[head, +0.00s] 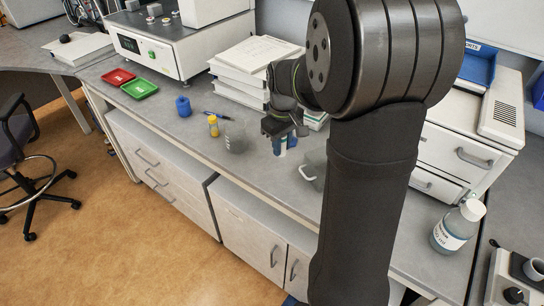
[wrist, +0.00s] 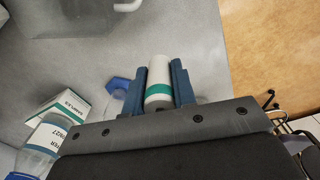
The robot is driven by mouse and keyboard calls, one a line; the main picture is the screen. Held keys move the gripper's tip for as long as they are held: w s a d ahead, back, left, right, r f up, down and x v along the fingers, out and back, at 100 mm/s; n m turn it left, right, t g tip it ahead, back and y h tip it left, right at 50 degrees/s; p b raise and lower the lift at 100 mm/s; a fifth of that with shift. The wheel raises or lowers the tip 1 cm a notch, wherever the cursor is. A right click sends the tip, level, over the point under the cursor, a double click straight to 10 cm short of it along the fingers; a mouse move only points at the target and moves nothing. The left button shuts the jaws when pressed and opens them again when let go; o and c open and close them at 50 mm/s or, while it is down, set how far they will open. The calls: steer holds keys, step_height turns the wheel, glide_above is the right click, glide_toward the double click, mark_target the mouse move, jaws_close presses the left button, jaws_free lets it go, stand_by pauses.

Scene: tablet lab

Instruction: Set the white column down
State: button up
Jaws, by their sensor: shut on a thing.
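The white column (wrist: 158,80) is a small white cylinder with a green band. In the wrist view it sits between the two dark blue fingers of my gripper (wrist: 158,88), which is shut on it. Its lower part is hidden behind the gripper body. In the head view my gripper (head: 284,127) is over the grey bench (head: 262,170), near its front edge. A small white and blue shape shows under the fingers there; I cannot tell whether it is the column. I cannot tell whether the column touches the bench.
A clear container (head: 312,172) stands right of my gripper, a beaker (head: 235,138) to its left. A yellow-capped vial (head: 213,127) and blue cylinder (head: 183,106) stand farther left. Paper stacks (head: 240,75) lie behind. A labelled bottle (wrist: 45,140) and a box (wrist: 62,106) are close by.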

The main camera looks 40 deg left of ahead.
mark_target(272, 166)
steer(key=a+f, duration=0.1)
steer(key=a, duration=0.1)
steer(key=shift+s+a+f, duration=0.35)
steer(key=shift+s+f, duration=0.05)
steer(key=shift+f, duration=2)
steer(key=o, duration=1)
steer(key=shift+f, duration=0.15)
step_height(272, 166, up, 12)
steer(key=shift+r, duration=0.2)
steer(key=shift+f, duration=0.1)
